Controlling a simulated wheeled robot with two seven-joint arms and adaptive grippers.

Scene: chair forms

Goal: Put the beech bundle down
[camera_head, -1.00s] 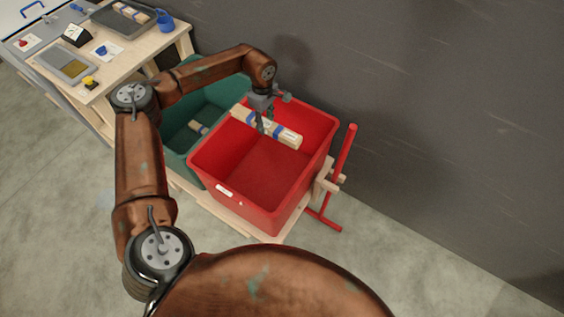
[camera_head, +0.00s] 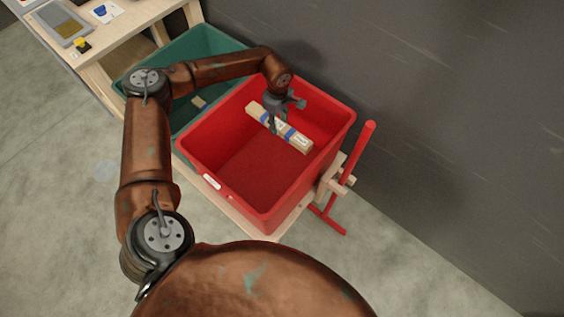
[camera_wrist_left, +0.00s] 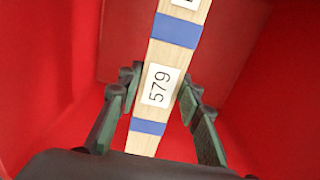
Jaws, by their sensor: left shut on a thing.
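The beech bundle (camera_head: 296,138) is a pale wooden bar with blue bands and white labels. My left gripper (camera_head: 273,127) is shut on its middle and holds it inside the red bin (camera_head: 214,160), near the far wall. In the left wrist view the bundle (camera_wrist_left: 158,85) shows a label reading 579 between two blue bands, with the fingers of my left gripper (camera_wrist_left: 160,90) on either side of it. Red bin walls surround it there. Whether the bundle touches the bin floor I cannot tell. My right gripper is not in view.
A green bin (camera_head: 212,45) stands left of the red one, with a pale piece (camera_head: 198,103) inside it. A wooden bench (camera_head: 115,35) is at the upper left. A red post (camera_head: 352,150) stands right of the red bin, before the dark wall.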

